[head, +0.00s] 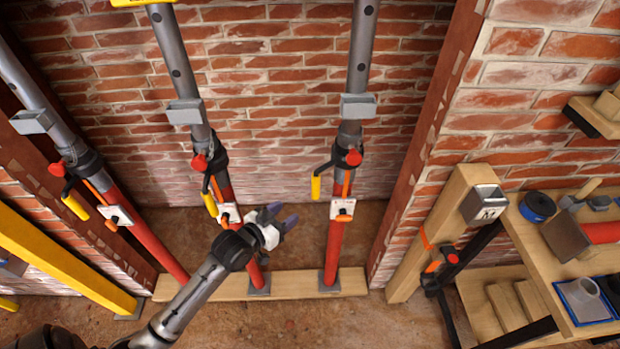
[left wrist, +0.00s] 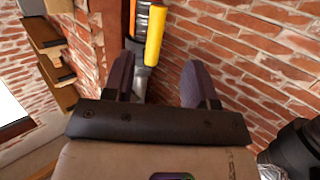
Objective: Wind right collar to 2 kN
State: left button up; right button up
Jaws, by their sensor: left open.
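The right steel prop has a dark collar (head: 349,136) with a red knob (head: 353,157) and a crank with a yellow handle (head: 316,188), which hangs to the left of the tube. Below it an orange strap leads to a small white gauge (head: 343,210) whose reading is too small to tell. My left gripper (head: 287,219) is open and empty, left of the right prop's red lower tube and below the yellow handle. In the left wrist view a yellow handle (left wrist: 155,35) shows beyond and between the open fingers (left wrist: 158,68), apart from them. My right gripper is not in view.
The middle prop (head: 202,135) stands just left, partly behind my left arm; another prop (head: 75,160) leans further left. A wooden post (head: 455,215) and a bench (head: 520,240) with tools are at the right.

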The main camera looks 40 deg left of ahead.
pick_arm(q)
notch_tip(320, 180, up, 2)
jog(key=r+t, duration=0.1)
jog(key=t, duration=0.1)
jog(key=b, duration=0.2)
send_near(337, 165)
jog(key=w+a+f, duration=0.2)
jog(key=w, duration=0.3)
jog(key=shift+f, duration=0.35)
jog(key=shift+w, duration=0.15)
jog(key=shift+c, duration=0.2)
grip_shut()
